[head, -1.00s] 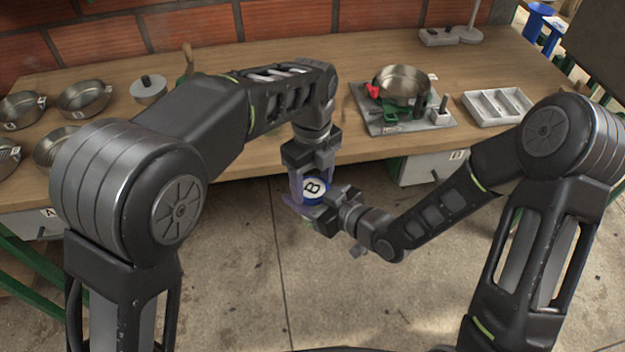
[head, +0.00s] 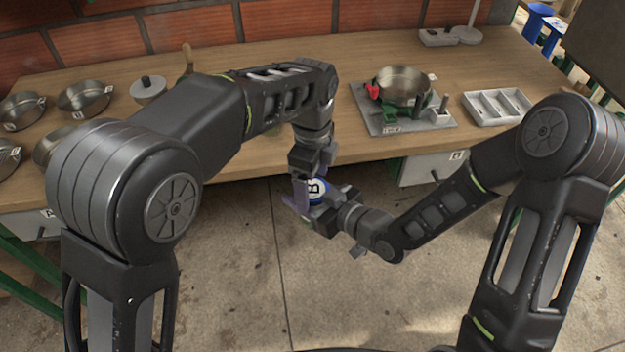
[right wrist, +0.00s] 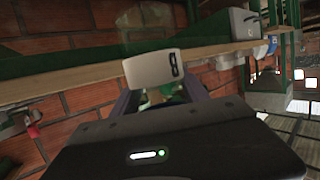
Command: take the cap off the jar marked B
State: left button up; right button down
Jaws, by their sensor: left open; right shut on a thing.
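The jar marked B is held in the air in front of the bench. Its blue cap (head: 318,198), with a white top lettered B, shows in the head view. The jar's body is mostly hidden there; in the right wrist view its white label (right wrist: 153,70) with a dark mark shows on a see-through body. My right gripper (head: 314,214) comes in from the right, shut on the jar below the cap; its fingers also show in the right wrist view (right wrist: 158,97). My left gripper (head: 312,188) points down from above, open, with its fingers beside the cap; contact cannot be told.
The wooden bench (head: 225,55) stands behind. On it are several steel pans (head: 84,97) at left, a grey plate fixture (head: 412,122) holding a pan (head: 402,84), and a white divided tray (head: 498,106). The floor (head: 320,300) in front is clear.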

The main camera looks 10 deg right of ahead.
pick_arm(q)
jog(key=shift+r, duration=2.25)
jog(key=shift+c, duration=0.4)
